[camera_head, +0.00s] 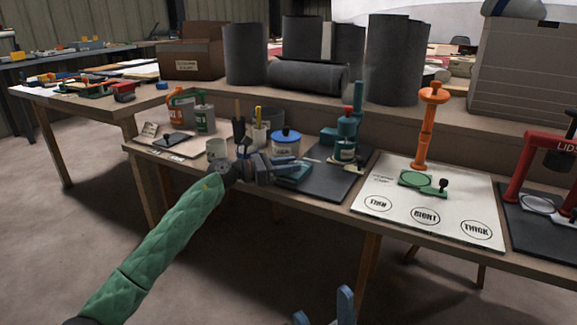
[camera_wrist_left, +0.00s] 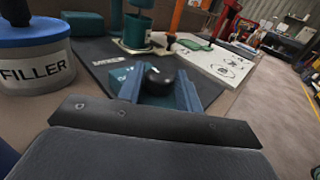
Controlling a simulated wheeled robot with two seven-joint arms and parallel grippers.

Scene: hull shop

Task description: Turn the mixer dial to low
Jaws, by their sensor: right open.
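The teal mixer (camera_head: 346,135) stands upright on a dark mat on the bench. A low teal box (camera_head: 292,179) at the mat's front left carries the black dial (camera_wrist_left: 158,80), seen in the left wrist view. My left gripper (camera_head: 300,168) is at this box. In the left wrist view its two blue fingers (camera_wrist_left: 160,84) are apart, one on each side of the dial; I cannot tell whether they touch it. The dial's setting is not readable. My right gripper (camera_head: 325,308) is open and empty at the bottom edge, low in front of the bench.
A filler tub with a blue lid (camera_head: 286,143) stands just behind my left gripper, and a pale cup (camera_head: 216,149) to its left. A white board (camera_head: 400,205) with an orange stand (camera_head: 427,125) lies right of the dark mat (camera_head: 335,184). A red press (camera_head: 525,165) is farther right.

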